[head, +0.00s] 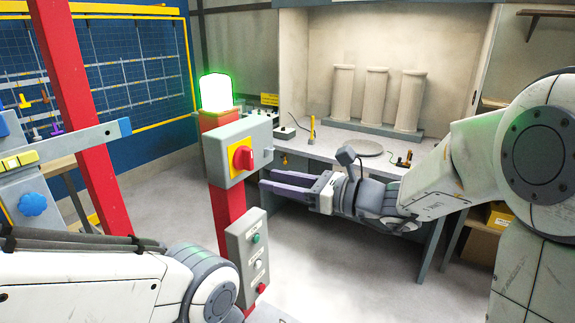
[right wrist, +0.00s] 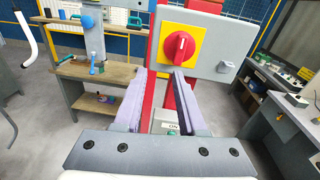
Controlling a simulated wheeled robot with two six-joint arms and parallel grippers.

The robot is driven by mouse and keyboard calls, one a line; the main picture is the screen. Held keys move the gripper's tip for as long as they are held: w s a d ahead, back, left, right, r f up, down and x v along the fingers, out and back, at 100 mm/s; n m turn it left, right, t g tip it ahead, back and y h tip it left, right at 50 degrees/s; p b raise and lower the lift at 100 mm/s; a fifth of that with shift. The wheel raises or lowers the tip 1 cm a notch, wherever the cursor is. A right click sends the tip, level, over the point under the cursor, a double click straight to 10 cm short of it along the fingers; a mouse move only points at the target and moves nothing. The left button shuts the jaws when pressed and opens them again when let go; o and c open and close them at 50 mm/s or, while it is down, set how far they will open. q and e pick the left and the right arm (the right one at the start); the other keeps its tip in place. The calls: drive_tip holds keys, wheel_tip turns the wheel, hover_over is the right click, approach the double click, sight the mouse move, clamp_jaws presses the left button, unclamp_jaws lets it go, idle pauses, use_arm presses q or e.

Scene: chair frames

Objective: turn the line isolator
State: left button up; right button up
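The line isolator is a grey box (head: 215,155) on a red post, with a red rotary knob (head: 243,158) on a yellow plate. The knob's grip bar looks roughly upright. A lit green lamp (head: 215,92) stands on top of the post. My right gripper (head: 266,183) is open and empty, to the right of the box and a little lower than the knob. In the right wrist view the knob (right wrist: 180,47) appears just above and right of the gap between the fingertips (right wrist: 159,75), not between them. My left arm shows at lower left, but its gripper is out of view.
A grey button box (head: 247,255) is mounted lower on the red post. A workbench (head: 330,150) with white cylinders (head: 376,93) stands behind my right gripper. At left are another red post (head: 85,130) and a grey bar with a blue knob (head: 33,204).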

sight(252, 161)
drive_tip(key=shift+m+t, duration=0.7)
drive_tip(key=w+a, duration=0.1)
drive_tip(key=w, duration=0.1)
drive_tip(key=w+a, duration=0.2)
drive_tip(key=w+a+r, duration=0.1)
drive_tip(key=w, duration=0.1)
drive_tip(key=shift+w+a+r, duration=0.1)
drive_tip(key=shift+a, duration=0.15)
clamp_jaws()
